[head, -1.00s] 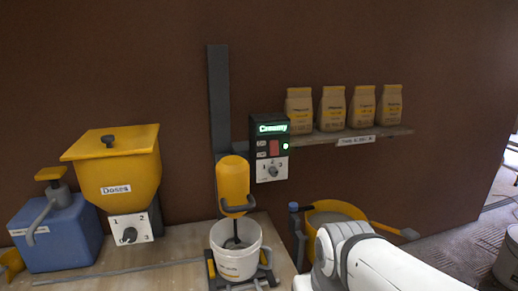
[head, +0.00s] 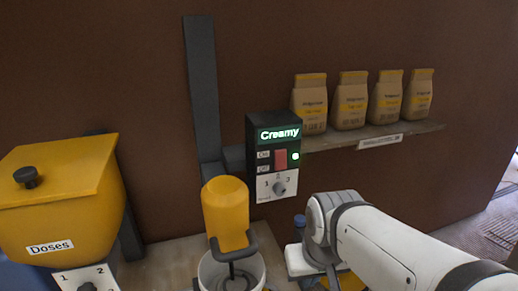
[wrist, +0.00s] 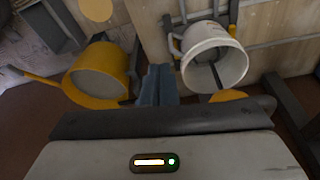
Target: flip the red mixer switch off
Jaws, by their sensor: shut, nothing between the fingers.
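The red mixer switch (head: 281,160) sits on the dark control box (head: 258,126) on the wall, beside small On and Off labels. A green light (head: 295,156) glows at its right, and the display (head: 280,134) above reads "Creamy". Which way the switch is tilted is too small to tell. The yellow mixer (head: 226,210) hangs over a white bucket (head: 213,272), which also shows in the wrist view (wrist: 228,45). My gripper (wrist: 158,85) has its bluish fingers shut and empty in the wrist view, apart from the switch, which is not seen there.
A numbered dial (head: 279,188) is under the switch. A shelf (head: 415,133) with several paper bags (head: 351,100) juts out to the right of the box. A yellow hopper (head: 62,195) stands at left. A yellow tub (wrist: 98,75) is below. The wall between box and hopper holds a grey post (head: 202,90).

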